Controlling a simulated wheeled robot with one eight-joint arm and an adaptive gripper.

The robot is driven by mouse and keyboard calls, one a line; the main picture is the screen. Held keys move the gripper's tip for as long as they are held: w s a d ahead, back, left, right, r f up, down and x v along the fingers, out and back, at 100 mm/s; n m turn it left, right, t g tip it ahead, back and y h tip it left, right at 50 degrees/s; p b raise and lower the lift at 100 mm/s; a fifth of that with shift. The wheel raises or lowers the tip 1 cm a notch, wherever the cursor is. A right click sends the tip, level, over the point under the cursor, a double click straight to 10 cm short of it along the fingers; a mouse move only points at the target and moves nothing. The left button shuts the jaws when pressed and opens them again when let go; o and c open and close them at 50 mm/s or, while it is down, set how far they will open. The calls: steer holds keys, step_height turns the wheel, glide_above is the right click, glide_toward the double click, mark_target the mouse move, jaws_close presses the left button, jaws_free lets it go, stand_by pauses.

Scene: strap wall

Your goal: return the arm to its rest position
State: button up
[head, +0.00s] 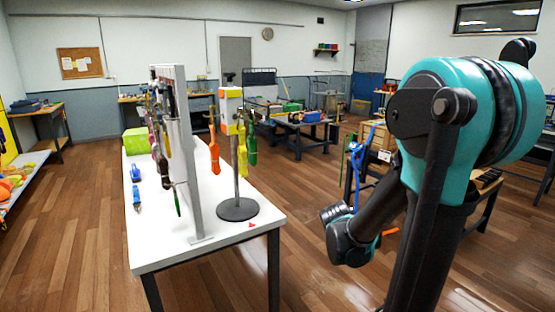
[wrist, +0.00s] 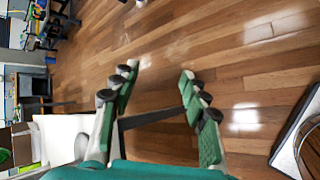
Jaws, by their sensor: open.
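My arm is folded at the right of the head view, its teal and dark links over the floor to the right of the white table. In the wrist view my gripper (wrist: 157,85) has its two fingers with green pads spread wide apart. Nothing is between them, and bare wooden floor shows beyond. In the head view the gripper's fingers are mostly hidden behind the arm's end.
A white table (head: 255,228) stands left of my arm, with an upright panel (head: 180,130) and a round-based stand (head: 238,209) hung with straps and tools. Wooden benches stand behind my arm. The floor (head: 305,280) between table and arm is clear.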

steer(key=s+a+f+m+g+y, duration=0.1)
steer(key=s+a+f+m+g, duration=0.1)
steer(key=s+m, duration=0.7)
steer(key=s+a+f+m+g+y, duration=0.2)
steer(key=s+f+m, duration=0.1)
steer(key=s+m, duration=0.5)
steer(key=s, duration=0.3)
steer(key=shift+s+f+m+g+y, duration=0.25)
steer(key=shift+f+m+g+y, duration=0.05)
steer(key=shift+f+m+g, duration=0.1)
